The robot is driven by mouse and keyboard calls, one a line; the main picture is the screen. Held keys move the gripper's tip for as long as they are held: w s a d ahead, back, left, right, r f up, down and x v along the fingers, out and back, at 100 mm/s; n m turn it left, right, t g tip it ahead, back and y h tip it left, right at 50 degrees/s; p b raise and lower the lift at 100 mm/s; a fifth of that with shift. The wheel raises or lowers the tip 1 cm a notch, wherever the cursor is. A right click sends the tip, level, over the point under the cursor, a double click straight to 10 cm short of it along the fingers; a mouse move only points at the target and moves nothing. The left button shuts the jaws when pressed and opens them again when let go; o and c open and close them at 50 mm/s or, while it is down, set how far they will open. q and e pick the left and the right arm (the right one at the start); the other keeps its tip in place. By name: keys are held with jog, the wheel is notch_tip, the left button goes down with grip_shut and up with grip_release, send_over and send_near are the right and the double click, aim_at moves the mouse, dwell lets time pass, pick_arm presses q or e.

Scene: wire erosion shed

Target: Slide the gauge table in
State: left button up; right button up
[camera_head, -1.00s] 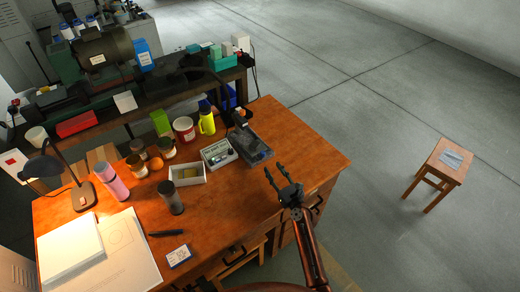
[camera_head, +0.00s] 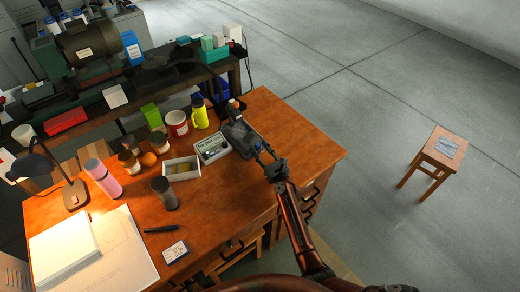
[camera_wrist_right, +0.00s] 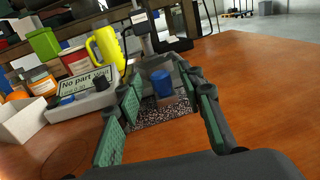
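The gauge table appears to be the dark grey measuring device (camera_head: 240,137) near the far right part of the wooden desk. In the right wrist view it shows a speckled stone plate (camera_wrist_right: 158,114) and a blue-topped cylinder (camera_wrist_right: 163,86) between my fingers. My right gripper (camera_head: 264,151) is at the near end of the device, with its fingers pointing at it. In the right wrist view the gripper (camera_wrist_right: 162,92) is open, its green pads on both sides of the plate. I cannot tell whether they touch it. My left gripper is not in view.
A grey box with a sign (camera_head: 211,148) stands just left of the device. The desk (camera_head: 300,140) is clear on the right. A stool (camera_head: 443,148) stands apart.

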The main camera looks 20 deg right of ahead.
grip_shut()
dwell(0.6)
